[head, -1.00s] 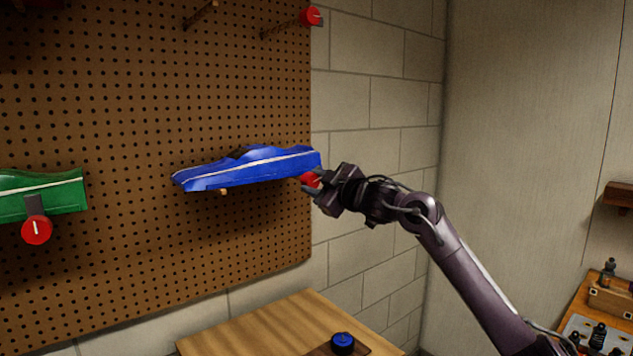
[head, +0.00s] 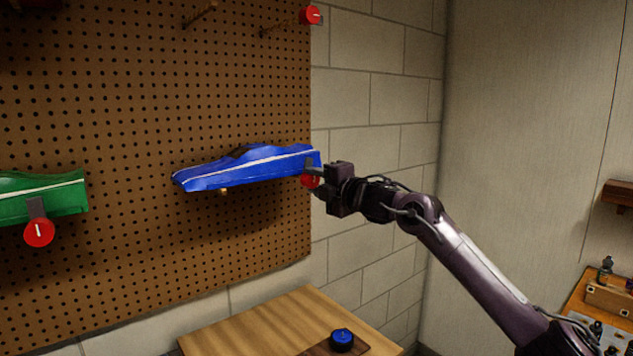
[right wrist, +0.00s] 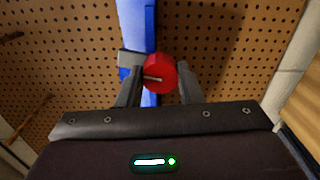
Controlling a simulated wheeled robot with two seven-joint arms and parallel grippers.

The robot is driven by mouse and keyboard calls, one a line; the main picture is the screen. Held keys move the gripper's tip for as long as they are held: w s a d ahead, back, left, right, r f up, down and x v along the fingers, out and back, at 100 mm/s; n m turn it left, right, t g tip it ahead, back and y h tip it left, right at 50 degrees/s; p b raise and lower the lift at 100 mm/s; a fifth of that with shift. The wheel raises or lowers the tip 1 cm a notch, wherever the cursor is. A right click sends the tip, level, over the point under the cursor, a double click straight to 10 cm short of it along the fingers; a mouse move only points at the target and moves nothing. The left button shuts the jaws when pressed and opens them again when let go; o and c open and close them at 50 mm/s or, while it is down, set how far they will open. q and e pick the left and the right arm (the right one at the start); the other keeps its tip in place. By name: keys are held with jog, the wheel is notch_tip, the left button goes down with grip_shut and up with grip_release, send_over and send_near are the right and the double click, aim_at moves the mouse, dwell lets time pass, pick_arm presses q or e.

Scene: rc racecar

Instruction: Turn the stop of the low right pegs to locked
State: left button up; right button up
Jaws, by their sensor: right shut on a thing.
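A blue car body (head: 240,172) rests on the low right pegs of the pegboard; one peg tip (head: 223,191) shows under it. The red round stop (head: 307,182) sits at the body's right end. My right gripper (head: 314,178) is shut on this stop, with one finger on each side. In the right wrist view the stop (right wrist: 158,73) shows a pale line on its face, and a grey tab (right wrist: 130,60) sticks out to its left beside the blue body (right wrist: 150,20). In the head view the gripper partly hides the stop. My left gripper is not in view.
A green car body (head: 40,190) with its own red stop (head: 38,232) hangs at the left. Bare upper pegs (head: 200,13) and another red stop (head: 312,16) are above. A wooden table (head: 250,325) with a blue round part (head: 342,340) stands below. The block wall (head: 370,140) is at right.

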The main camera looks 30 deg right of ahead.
jog(key=shift+f+n, duration=0.1)
jog(key=shift+n, duration=1.2)
jog(key=shift+a, duration=0.1)
jog(key=o, duration=1)
jog(key=shift+s, duration=0.15)
jog(key=shift+s+f, duration=0.1)
jog(key=shift+s, duration=0.2)
jog(key=s+b, duration=0.1)
jog(key=s, duration=0.1)
jog(key=s+b, duration=0.3)
jog(key=s, duration=0.2)
jog(key=shift+d, duration=0.35)
